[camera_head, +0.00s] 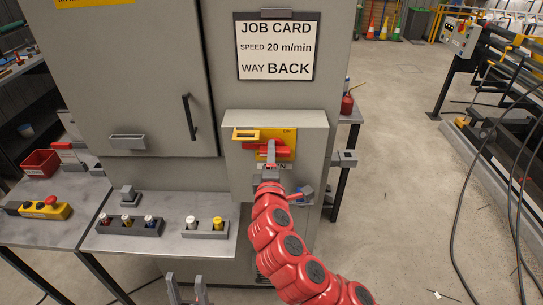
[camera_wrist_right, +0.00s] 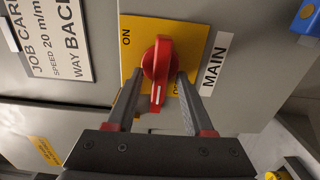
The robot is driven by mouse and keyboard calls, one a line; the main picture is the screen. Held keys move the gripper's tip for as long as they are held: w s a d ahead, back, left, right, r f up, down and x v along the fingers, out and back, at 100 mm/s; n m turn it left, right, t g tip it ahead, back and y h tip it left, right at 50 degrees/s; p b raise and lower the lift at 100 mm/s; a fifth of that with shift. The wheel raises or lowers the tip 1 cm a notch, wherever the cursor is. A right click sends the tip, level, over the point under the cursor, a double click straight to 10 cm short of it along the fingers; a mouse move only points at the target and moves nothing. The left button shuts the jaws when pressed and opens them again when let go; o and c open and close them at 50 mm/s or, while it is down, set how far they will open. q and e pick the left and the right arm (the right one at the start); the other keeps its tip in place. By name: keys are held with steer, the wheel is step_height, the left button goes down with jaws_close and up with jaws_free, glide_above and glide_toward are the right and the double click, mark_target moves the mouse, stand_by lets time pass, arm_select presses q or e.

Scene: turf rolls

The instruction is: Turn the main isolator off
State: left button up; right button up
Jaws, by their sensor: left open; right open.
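The main isolator is a red rotary knob (camera_wrist_right: 157,62) on a yellow plate (camera_wrist_right: 196,38), above a MAIN label (camera_wrist_right: 214,65). The red knob (camera_head: 252,149) lies roughly level in the head view. In the wrist view its white mark points down, away from the word ON; a second word is partly hidden by a finger. My right gripper (camera_wrist_right: 160,84) is open, with its fingers on either side of the knob; I cannot tell whether they touch it. My left gripper (camera_head: 187,291) is open and empty at the bottom of the head view.
A job card (camera_head: 276,48) hangs on the grey cabinet (camera_head: 162,60) above the switch box. A yellow loop (camera_head: 246,134) sits beside the knob. A shelf (camera_head: 105,238) holds small coloured parts. A yellow box with a red button (camera_head: 45,208) is at left. Floor at right is mostly clear, with cables.

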steer(key=shift+s, duration=0.1)
steer(key=s+p, duration=0.8)
steer(key=s, duration=0.9)
steer(key=shift+s, duration=0.1)
